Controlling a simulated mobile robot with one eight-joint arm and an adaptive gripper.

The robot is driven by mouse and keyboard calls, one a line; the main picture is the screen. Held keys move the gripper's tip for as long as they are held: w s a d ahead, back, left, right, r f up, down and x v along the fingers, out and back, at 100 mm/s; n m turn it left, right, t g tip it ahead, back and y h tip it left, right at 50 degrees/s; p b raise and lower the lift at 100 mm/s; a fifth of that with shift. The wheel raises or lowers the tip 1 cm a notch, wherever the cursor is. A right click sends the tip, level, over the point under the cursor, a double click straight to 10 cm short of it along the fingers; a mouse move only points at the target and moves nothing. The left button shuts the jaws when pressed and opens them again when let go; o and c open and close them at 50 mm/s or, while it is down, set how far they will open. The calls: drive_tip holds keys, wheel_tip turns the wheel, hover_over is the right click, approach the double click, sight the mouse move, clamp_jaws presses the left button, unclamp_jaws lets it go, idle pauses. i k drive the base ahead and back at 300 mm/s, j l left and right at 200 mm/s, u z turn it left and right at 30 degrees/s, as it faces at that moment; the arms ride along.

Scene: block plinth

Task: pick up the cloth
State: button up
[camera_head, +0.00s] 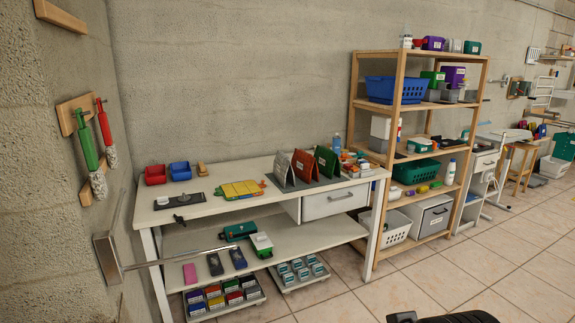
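I cannot make out with certainty which thing is the cloth. A flat yellow piece (240,189) with coloured bits at its edges lies on the white workbench (215,221). A small flat pink piece (190,273) lies at the left of the bench's lower shelf (290,242). Either could be something other than cloth at this size. A dark part, probably of my own arm, shows at the bottom edge right of the middle. No gripper fingers can be seen.
Red (155,174) and blue (180,171) bins stand at the bench's back left. Upright folders (305,168) stand at its right. A wooden shelf rack (395,120) stands to the right. The tiled floor (490,255) is open at right.

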sight(283, 170)
drive_tip(key=i+z, duration=0.15)
drive_tip(key=i, duration=0.9)
drive_tip(key=i+j+z, duration=0.15)
drive_tip(key=i, duration=0.9)
drive_tip(key=i+j+z, duration=0.2)
drive_tip(key=i+j, duration=0.7)
